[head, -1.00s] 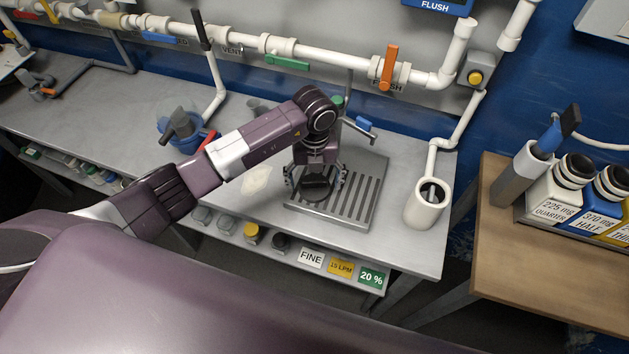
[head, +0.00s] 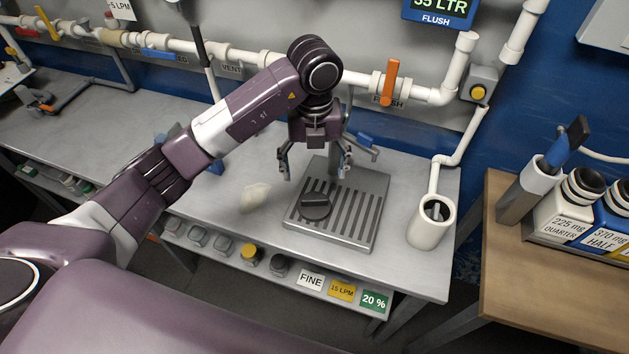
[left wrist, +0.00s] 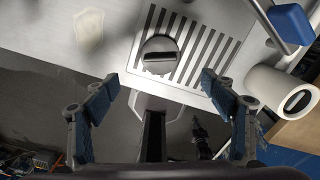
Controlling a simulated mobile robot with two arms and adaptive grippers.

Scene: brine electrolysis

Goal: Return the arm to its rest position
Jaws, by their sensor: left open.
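My left gripper (head: 314,170) is open and empty, raised above the slotted drain tray (head: 368,185) on the grey bench. Its two fingers are spread wide in the left wrist view (left wrist: 162,92). A round black cap-like piece with a raised ridge (head: 315,206) rests on the tray's left part, below and apart from the fingers. It also shows in the left wrist view (left wrist: 159,55). My left arm reaches in from the left over the bench. My right gripper is in no view.
A white cup-like holder (head: 424,226) stands right of the tray. White pipes with an orange-handled valve (head: 390,82) run along the wall behind. A pale flat patch (head: 255,197) lies left of the tray. A wooden table (head: 540,275) with labelled containers stands at right.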

